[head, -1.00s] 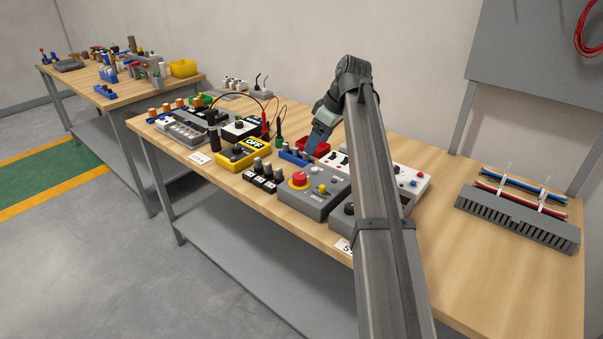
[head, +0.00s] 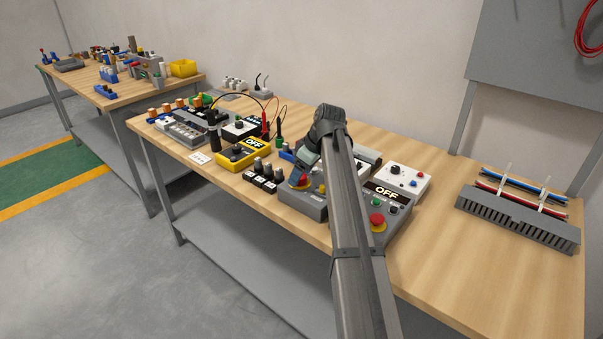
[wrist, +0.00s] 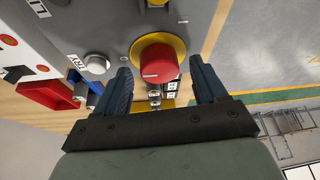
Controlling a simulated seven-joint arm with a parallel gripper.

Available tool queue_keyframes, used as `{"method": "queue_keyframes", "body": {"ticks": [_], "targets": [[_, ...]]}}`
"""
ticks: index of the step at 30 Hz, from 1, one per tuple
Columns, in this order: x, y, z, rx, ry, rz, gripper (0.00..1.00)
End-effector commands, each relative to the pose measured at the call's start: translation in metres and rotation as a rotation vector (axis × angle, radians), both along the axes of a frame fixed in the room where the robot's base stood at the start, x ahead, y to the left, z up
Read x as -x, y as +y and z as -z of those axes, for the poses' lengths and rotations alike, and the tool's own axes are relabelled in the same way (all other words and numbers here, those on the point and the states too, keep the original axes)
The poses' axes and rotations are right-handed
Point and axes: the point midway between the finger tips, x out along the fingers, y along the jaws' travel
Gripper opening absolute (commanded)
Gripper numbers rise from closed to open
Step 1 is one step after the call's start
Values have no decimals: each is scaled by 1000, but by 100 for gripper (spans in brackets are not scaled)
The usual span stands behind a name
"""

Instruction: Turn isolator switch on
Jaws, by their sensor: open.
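A yellow box (head: 243,153) with a black knob and an "OFF" sign stands on the bench; it looks like an isolator switch, but I cannot read its name. My gripper (head: 299,181) is to the right of it, over a grey box (head: 290,199) with a red mushroom button. In the wrist view, my gripper (wrist: 162,80) is open and empty. The red button (wrist: 158,62), on its yellow ring, shows between the fingers. Whether the fingers touch it I cannot tell. My arm hides part of the grey box in the head view.
A row of black switches (head: 263,178) stands between the yellow and grey boxes. Right of my arm is another grey box (head: 391,212) with an "OFF" sign and red button. A cable duct (head: 515,218) lies at right. Bare wood (head: 450,245) lies between.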

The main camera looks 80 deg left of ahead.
Motion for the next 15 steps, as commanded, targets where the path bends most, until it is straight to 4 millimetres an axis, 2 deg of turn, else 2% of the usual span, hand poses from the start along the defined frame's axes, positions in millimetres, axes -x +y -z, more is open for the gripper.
{"method": "queue_keyframes", "body": {"ticks": [11, 15], "targets": [[1, 1, 4, 0, 0, 0, 71], [1, 1, 3, 0, 0, 0, 58]]}}
